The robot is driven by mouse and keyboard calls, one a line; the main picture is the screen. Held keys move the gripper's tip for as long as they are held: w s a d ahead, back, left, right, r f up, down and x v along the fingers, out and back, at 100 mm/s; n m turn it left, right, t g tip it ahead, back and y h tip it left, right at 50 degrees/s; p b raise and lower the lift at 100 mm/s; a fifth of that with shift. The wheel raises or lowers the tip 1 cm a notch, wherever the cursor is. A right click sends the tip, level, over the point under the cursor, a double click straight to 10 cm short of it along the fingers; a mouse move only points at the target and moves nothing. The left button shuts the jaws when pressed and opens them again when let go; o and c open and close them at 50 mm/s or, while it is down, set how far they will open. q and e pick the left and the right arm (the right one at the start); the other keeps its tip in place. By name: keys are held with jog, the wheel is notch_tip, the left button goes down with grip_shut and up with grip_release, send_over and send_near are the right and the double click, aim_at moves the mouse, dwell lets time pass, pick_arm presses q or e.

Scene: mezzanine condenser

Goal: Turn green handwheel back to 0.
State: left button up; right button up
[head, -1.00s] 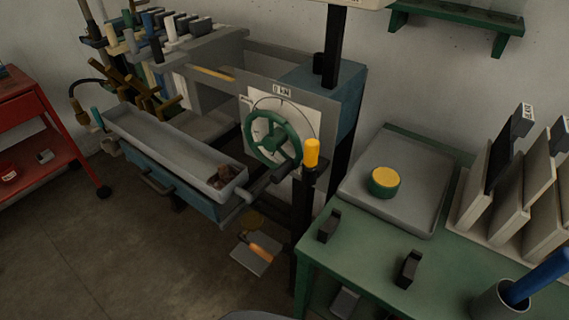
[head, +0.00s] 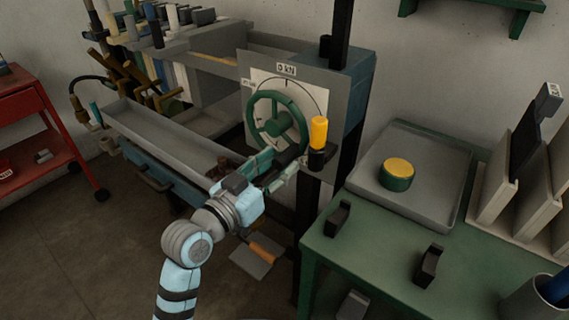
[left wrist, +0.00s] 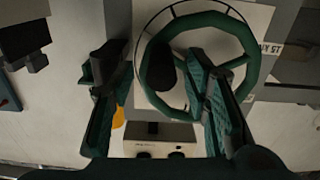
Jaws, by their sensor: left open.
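The green handwheel (head: 253,117) stands upright on the front of the white dial plate (head: 258,82), which has a thin black arc and a small label on top. My left gripper (head: 278,166) is at the wheel's lower right edge and hides part of it. In the left wrist view the open fingers (left wrist: 155,78) stand apart, with the green rim (left wrist: 200,20) behind them. A dark oval knob (left wrist: 161,66) shows between the fingers, and neither finger appears to touch it. The wheel's angle against 0 cannot be read. My right gripper is not seen.
A yellow-topped black fitting (head: 319,133) stands close right of the wheel. A long grey trough (head: 160,135) lies to the left. The green bench (head: 380,235) at right holds a grey tray (head: 440,160) and black blocks. A red cart (head: 35,115) is far left.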

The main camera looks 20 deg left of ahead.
pick_arm(q)
jog(key=shift+x, duration=1.4)
jog(key=shift+a, duration=0.1)
jog(key=shift+c, duration=0.3)
grip_shut()
